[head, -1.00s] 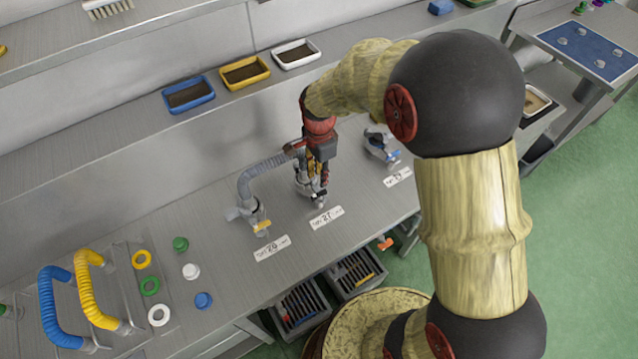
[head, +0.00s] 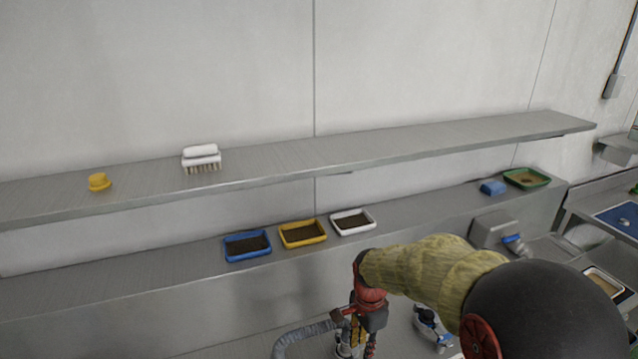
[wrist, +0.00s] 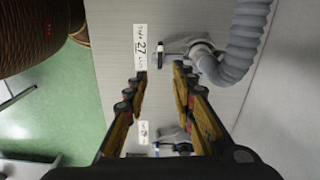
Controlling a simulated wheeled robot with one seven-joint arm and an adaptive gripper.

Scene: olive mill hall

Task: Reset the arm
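My bent arm reaches in from the lower right.
A grey hose (head: 300,338) is close left of my gripper, and another tap (head: 432,328) is to the right. Blue (head: 229,253), yellow (head: 285,238) and white (head: 338,227) trays line the ledge behind. A shelf above holds a brush (head: 201,153) and a yellow cap (head: 99,182).

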